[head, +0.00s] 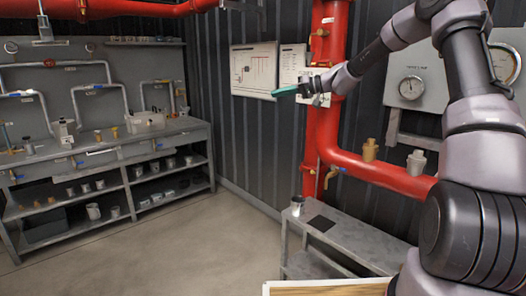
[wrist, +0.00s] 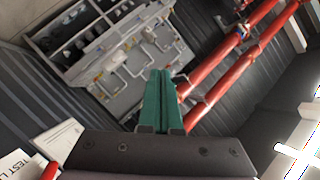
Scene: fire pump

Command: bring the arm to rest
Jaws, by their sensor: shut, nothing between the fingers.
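My gripper (head: 290,90) is raised in front of the dark corrugated wall, at the height of the posted sheets. In the head view its teal fingers point left. In the wrist view the two teal fingers (wrist: 160,85) lie side by side, shut, with nothing between them. My arm reaches in from the right side of the head view, bent high, and covers part of the gauge panel. The fingers appear clear of the red pipe and the wall sheets, though the exact distance cannot be told.
A red pipe (head: 325,140) runs down the wall and branches right. A gauge panel (head: 411,70) hangs at right. A low grey bench (head: 350,240) stands below, with a small metal cup (head: 296,206) on it. A workbench (head: 105,150) with pipes and fittings is at left. Floor between is clear.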

